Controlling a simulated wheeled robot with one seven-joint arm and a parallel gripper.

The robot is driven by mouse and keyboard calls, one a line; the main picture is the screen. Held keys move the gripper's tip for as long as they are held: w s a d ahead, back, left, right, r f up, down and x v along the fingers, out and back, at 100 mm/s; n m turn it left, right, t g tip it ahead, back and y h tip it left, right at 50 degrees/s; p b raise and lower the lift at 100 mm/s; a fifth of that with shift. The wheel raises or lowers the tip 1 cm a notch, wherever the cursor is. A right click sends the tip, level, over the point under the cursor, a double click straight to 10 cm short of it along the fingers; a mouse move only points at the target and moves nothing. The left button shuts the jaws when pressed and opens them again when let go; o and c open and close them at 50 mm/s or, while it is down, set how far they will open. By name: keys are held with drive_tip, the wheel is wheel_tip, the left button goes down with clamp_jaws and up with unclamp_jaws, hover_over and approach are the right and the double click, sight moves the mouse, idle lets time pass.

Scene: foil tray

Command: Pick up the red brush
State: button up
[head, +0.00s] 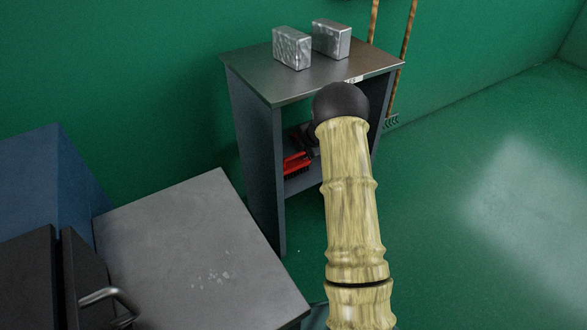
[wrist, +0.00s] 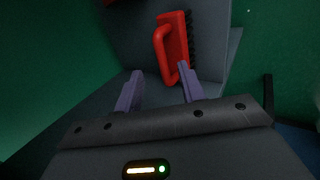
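The red brush (head: 296,163) lies on the inner shelf of a small grey stand in the head view, partly hidden by my arm. In the wrist view the red brush (wrist: 172,46) shows its looped handle and dark bristles along its right side. My gripper (wrist: 158,82) is open, its two purple fingers apart with nothing between them. The brush is just beyond the fingertips, with its lower end near the right finger. I cannot tell whether they touch.
The grey stand (head: 258,68) has side walls around the shelf and two silvery blocks (head: 291,48) (head: 331,38) on top. A grey table (head: 190,235) stands at the lower left. Brown poles (head: 402,60) lean behind the stand. Green floor to the right is clear.

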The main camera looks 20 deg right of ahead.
sight(297, 155)
drive_tip(key=b+x, duration=0.2)
drive_tip(key=x, duration=0.3)
drive_tip(key=shift+s+a+f, duration=0.1)
drive_tip(key=shift+a+f, duration=0.05)
drive_tip(key=shift+f, duration=0.05)
drive_tip(key=shift+r, duration=0.1)
clamp_jaws()
